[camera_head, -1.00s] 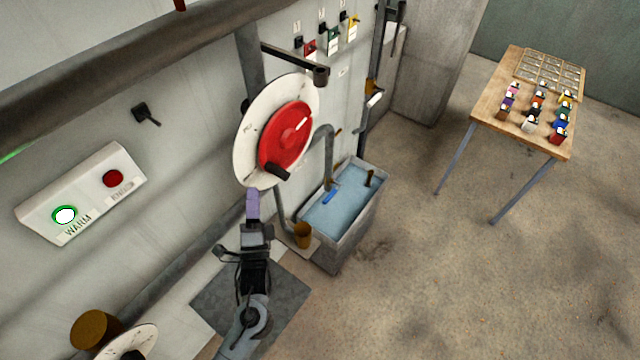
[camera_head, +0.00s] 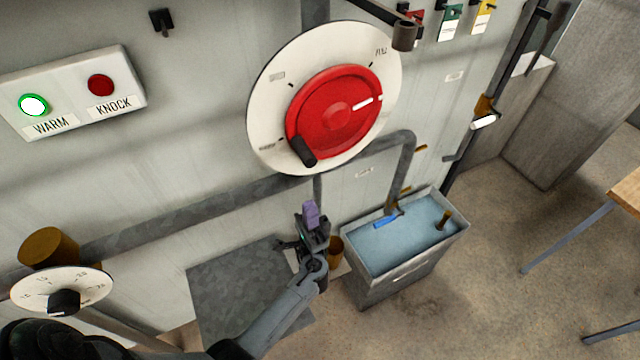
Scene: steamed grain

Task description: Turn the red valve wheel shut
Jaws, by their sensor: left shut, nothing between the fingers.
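The red valve wheel (camera_head: 332,118) is mounted on the wall in front of a round white dial plate (camera_head: 270,75). Its white pointer mark (camera_head: 368,103) points to the right and slightly up. Its black handle knob (camera_head: 303,151) sticks out at the lower left of the rim. My left gripper (camera_head: 311,213), with purple fingertips, is shut and empty below the knob, apart from the wheel. The arm reaches up to it from the bottom of the picture. My right gripper is not in view.
A water-filled trough (camera_head: 400,245) with a pipe stands at the lower right of the wheel. A brown cup (camera_head: 335,250) is beside my gripper. A WARM/KNOCK button box (camera_head: 70,88) is on the left wall. A smaller dial (camera_head: 62,288) is at lower left.

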